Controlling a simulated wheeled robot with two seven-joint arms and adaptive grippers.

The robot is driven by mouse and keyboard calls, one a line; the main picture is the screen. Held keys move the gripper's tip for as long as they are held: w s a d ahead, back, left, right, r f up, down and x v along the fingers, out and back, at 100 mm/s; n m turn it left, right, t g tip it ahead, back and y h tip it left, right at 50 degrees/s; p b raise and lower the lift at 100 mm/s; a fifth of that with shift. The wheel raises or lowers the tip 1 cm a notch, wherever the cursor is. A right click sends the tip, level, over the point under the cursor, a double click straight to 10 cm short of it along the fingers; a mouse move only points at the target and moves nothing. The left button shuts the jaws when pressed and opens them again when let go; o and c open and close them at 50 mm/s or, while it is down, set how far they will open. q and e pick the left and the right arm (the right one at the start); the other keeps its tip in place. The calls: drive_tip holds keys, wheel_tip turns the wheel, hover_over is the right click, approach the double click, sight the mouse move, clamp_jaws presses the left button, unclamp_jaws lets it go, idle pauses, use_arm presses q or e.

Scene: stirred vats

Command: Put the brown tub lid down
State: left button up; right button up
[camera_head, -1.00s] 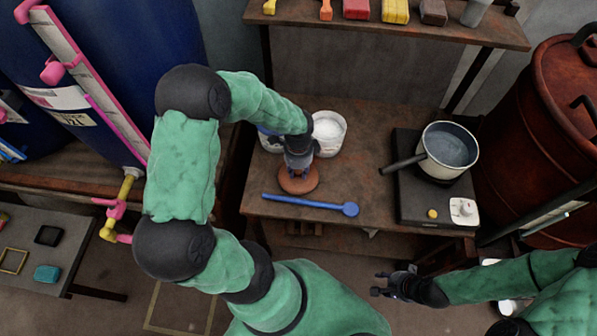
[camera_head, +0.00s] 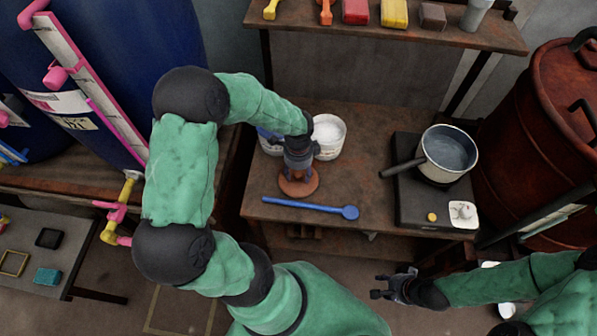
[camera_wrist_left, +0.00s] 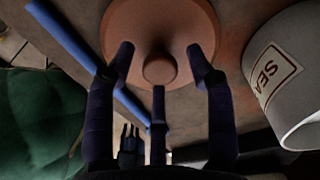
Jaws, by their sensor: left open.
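The brown tub lid (camera_head: 312,190) is a round disc with a knob, lying on the brown workbench (camera_head: 360,130) between the white tub and the blue spoon. It also shows in the left wrist view (camera_wrist_left: 160,20), with its round knob facing my fingers. My left gripper (camera_head: 298,173) is just above the lid; in the wrist view its dark fingers (camera_wrist_left: 160,75) are spread around the knob with gaps between. Part of the lid is hidden behind the gripper in the head view. My right gripper (camera_head: 378,286) hangs away from the bench at lower right, its fingers apart and empty.
A white tub (camera_head: 329,150) with white contents stands right behind my left gripper. A long blue spoon (camera_head: 310,206) lies along the bench's front edge. A pot (camera_head: 449,170) sits on a dark hotplate (camera_head: 410,205) at right. Bench space between tub and hotplate is clear.

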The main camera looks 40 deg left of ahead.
sight(299, 173)
use_arm(q)
wheel_tip(299, 173, up, 11)
drive_tip(key=p, duration=0.4)
use_arm(e)
wheel_tip(299, 173, up, 5)
drive_tip(key=shift+f, duration=0.15)
